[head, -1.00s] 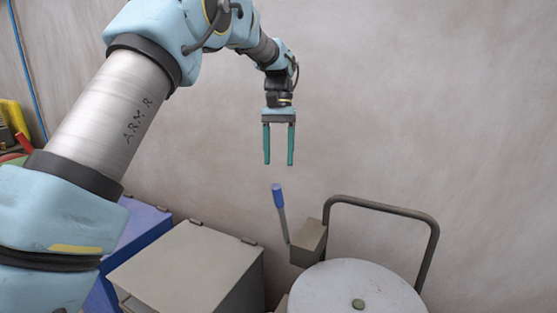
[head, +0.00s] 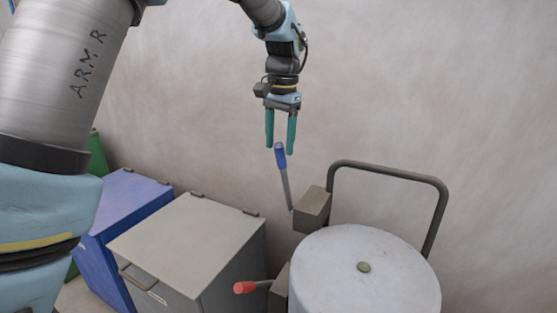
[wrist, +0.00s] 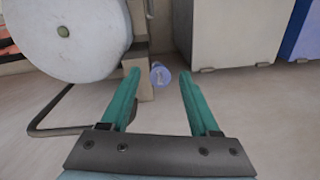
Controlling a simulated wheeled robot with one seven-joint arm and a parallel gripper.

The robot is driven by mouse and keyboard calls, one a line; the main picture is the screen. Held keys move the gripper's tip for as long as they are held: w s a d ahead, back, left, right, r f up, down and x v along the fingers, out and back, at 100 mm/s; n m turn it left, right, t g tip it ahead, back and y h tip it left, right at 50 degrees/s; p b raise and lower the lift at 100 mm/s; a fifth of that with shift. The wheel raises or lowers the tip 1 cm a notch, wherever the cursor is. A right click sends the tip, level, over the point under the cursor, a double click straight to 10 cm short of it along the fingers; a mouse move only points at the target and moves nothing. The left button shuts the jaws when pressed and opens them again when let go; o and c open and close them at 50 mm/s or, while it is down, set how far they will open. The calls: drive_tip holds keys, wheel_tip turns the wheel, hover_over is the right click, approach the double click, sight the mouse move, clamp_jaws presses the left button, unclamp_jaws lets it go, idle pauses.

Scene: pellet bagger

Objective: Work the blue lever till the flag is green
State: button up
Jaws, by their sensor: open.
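The blue lever's grip (head: 280,156) tops a thin grey rod that rises, leaning slightly left, from a brown box beside the white drum. My gripper (head: 280,150) is open and points down at it. The top of the grip lies at the level of the fingertips. In the wrist view, the end of the blue grip (wrist: 159,75) shows between the tips of my gripper (wrist: 160,74), with gaps on both sides. I cannot tell how far the grip reaches in between the fingers. I cannot make out a flag in either view.
The white drum (head: 330,285) has a small green cap (head: 364,267) on top and a bent tube handle (head: 440,205) behind it. A red-tipped lever (head: 245,287) sticks out at lower left. A grey bin (head: 185,245) and a blue bin (head: 130,205) stand left. The wall is close behind.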

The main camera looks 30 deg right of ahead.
sight(279, 159)
drive_tip(key=shift+w+a+f+p, duration=0.1)
drive_tip(key=shift+f+p, duration=0.1)
drive_tip(key=shift+f, duration=1.15)
drive_tip(key=shift+w+f+p, duration=0.1)
drive_tip(key=shift+f+p, duration=0.05)
drive_tip(key=shift+f, duration=1.2)
drive_tip(key=shift+c, duration=0.4)
clamp_jaws()
